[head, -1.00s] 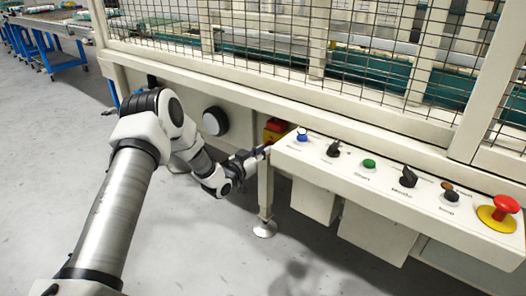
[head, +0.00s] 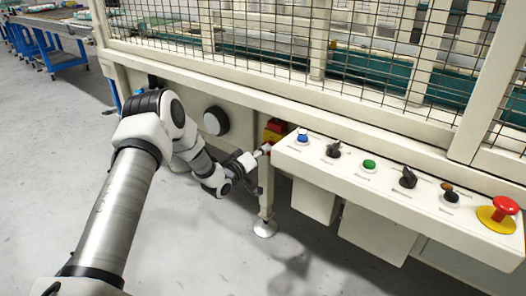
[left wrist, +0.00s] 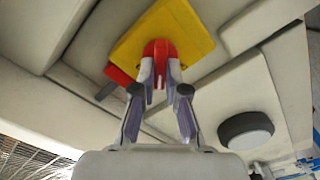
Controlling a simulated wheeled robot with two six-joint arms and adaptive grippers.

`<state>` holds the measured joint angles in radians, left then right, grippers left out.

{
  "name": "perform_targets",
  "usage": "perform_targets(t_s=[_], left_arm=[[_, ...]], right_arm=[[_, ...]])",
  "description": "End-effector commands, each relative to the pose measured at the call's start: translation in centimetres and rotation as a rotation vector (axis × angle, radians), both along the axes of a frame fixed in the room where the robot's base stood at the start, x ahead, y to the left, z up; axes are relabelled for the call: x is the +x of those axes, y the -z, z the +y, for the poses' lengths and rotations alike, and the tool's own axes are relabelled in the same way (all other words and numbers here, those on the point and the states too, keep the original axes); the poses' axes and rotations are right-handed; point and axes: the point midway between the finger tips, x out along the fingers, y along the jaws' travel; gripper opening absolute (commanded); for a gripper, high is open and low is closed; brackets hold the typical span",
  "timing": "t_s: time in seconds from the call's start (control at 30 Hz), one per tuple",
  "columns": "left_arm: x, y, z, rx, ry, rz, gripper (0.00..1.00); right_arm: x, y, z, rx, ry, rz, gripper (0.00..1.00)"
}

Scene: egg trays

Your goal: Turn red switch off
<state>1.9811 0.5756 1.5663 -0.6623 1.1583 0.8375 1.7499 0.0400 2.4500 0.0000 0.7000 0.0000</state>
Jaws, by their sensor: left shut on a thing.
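The red switch (left wrist: 160,48) sits on a yellow plate (left wrist: 183,38) on the machine's cream housing. In the left wrist view, the fingers of my left gripper (left wrist: 160,82) are on both sides of the red knob and shut on it. Another red part shows at the plate's left edge. In the head view, the red and yellow switch (head: 275,128) is partly hidden behind the corner of the control panel, with my left gripper (head: 264,150) reaching it from the left. My right gripper is not in view.
The control panel (head: 400,192) with several knobs, buttons and a red emergency button (head: 505,206) is right of the switch. A panel leg (head: 265,198) stands close beside my gripper. The floor at left is clear.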

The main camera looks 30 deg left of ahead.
Motion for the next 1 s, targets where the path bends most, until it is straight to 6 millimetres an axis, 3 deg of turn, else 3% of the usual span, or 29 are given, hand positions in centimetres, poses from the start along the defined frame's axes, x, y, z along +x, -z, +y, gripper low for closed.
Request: perform_targets(t_s=[0.6,1.0], left_arm=[[0.0,0.3,0.2,-0.558,-0.001,0.043,0.00],[0.0,0.4,0.2,-0.756,-0.001,0.059,0.00]], right_arm=[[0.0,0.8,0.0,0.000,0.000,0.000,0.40],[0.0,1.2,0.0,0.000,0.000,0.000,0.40]])
